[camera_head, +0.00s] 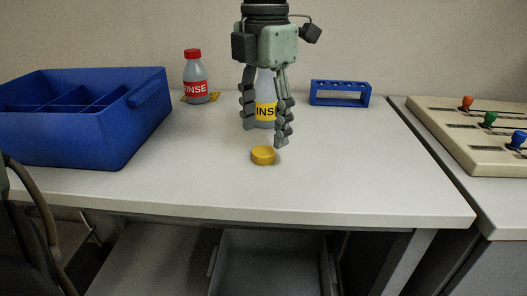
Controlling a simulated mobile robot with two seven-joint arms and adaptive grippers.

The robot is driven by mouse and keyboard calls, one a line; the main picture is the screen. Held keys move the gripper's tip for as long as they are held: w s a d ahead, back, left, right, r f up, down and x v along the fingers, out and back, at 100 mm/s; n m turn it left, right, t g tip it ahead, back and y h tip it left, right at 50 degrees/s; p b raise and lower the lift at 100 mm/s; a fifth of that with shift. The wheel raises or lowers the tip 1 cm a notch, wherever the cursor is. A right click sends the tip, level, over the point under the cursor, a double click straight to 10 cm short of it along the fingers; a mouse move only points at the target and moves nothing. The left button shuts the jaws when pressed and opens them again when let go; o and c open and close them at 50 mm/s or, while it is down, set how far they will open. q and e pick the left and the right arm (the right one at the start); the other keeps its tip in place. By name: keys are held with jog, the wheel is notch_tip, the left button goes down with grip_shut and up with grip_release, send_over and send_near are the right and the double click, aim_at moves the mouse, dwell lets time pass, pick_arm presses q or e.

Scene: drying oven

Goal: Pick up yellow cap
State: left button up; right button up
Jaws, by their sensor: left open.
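The yellow cap (262,156) lies on the white table (340,180), near the middle of its front part. My left gripper (265,138) points down from the top of the view, with its fingers spread and nothing between them that I can see gripped. Its fingertips appear above and just behind the cap, and the right finger reaches lowest, close to the cap's upper right. I cannot tell the exact height gap. A bottle with a yellow label (265,112) stands behind the gripper and is partly hidden by it. My right gripper is not in view.
A blue divided bin (130,130) stands at the left. A red-capped bottle (195,86) stands at the back on a small yellow piece. A blue rack (341,101) is at the back right. A panel with coloured knobs (455,130) is on the right-hand table. The table around the cap is clear.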

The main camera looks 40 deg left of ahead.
aim_at(263, 151)
pick_arm(q)
jog(key=shift+s+f, duration=0.1)
jog(key=shift+f, duration=1.9)
jog(key=c, duration=0.8)
